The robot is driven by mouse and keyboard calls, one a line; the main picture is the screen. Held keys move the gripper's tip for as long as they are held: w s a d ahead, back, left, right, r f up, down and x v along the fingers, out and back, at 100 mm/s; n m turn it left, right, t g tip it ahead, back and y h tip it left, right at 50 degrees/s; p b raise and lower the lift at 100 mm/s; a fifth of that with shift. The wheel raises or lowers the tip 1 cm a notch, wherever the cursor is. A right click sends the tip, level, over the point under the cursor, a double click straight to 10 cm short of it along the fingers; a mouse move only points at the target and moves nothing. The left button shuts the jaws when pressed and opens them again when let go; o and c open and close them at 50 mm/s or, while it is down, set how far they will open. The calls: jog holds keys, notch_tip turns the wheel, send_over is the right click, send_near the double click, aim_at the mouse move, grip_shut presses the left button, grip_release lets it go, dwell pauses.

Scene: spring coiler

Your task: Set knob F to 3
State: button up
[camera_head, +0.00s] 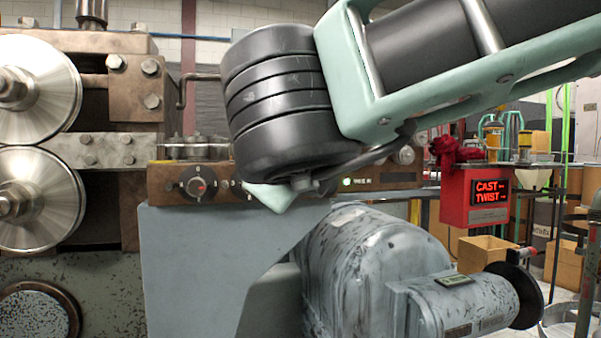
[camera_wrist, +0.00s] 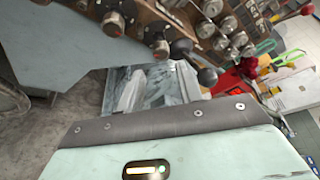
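A brown control panel runs across the machine. No letter or dial number is readable, so I cannot tell which knob is F. My arm hides the panel's middle in the head view. My gripper's pale green housing fills the bottom of the wrist view; its fingers cannot be made out.
A green indicator lamp (camera_head: 347,182) glows on the panel right of my arm. Steel rollers (camera_head: 35,90) stand at left. A grey motor (camera_head: 385,265) sits below the panel. A red box with a lit "CAST TWIST" sign (camera_head: 488,195) stands at right.

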jog(key=v, duration=0.6)
jog(key=shift+s+p, duration=0.25)
jog(key=shift+p, duration=0.15)
jog(key=shift+w+r, duration=0.1)
